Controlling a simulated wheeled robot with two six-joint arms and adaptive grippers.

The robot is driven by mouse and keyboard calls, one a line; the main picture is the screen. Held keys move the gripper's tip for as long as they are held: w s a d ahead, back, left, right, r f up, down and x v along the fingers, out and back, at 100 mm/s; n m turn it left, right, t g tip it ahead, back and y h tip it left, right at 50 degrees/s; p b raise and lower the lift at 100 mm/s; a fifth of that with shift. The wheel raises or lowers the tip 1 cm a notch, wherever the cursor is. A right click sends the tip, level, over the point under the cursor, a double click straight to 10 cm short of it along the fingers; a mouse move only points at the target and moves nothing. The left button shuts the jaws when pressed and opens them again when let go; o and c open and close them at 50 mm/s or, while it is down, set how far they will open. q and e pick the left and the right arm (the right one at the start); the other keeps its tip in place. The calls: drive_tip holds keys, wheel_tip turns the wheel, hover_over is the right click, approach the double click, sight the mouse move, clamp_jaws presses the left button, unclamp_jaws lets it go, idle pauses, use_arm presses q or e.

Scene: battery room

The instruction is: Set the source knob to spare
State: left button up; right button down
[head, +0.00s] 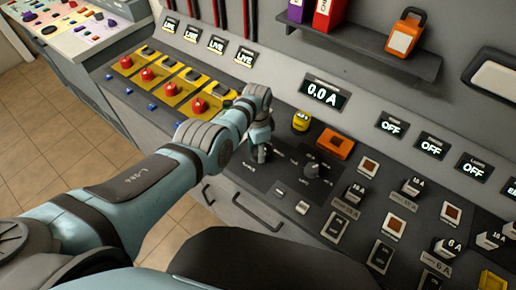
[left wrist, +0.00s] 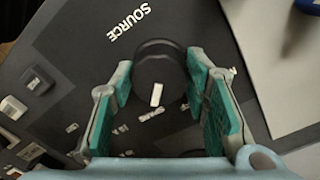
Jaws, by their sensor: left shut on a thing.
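The source knob (left wrist: 158,62) is round and black with a white pointer mark, under the printed word SOURCE in the left wrist view. My left gripper (left wrist: 157,88) is shut on the knob, a teal-padded finger on each side. In the head view my left gripper (head: 261,148) is down at the left part of the dark panel and mostly hides the knob. My right gripper is not in view.
Red buttons on yellow plates (head: 198,105) lie behind my left arm. A drawer handle (head: 257,212) is below. A shelf (head: 365,47) overhangs at the back.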

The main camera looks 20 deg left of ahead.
sight(257, 149)
use_arm(q)
drive_tip(key=o, duration=1.1)
drive_tip(key=shift+o, duration=0.2)
drive_tip(key=shift+w+r, duration=0.15)
drive_tip(key=shift+r, duration=0.2)
wheel_tip(257, 149, up, 11)
drive_tip(key=shift+a+r, duration=0.15)
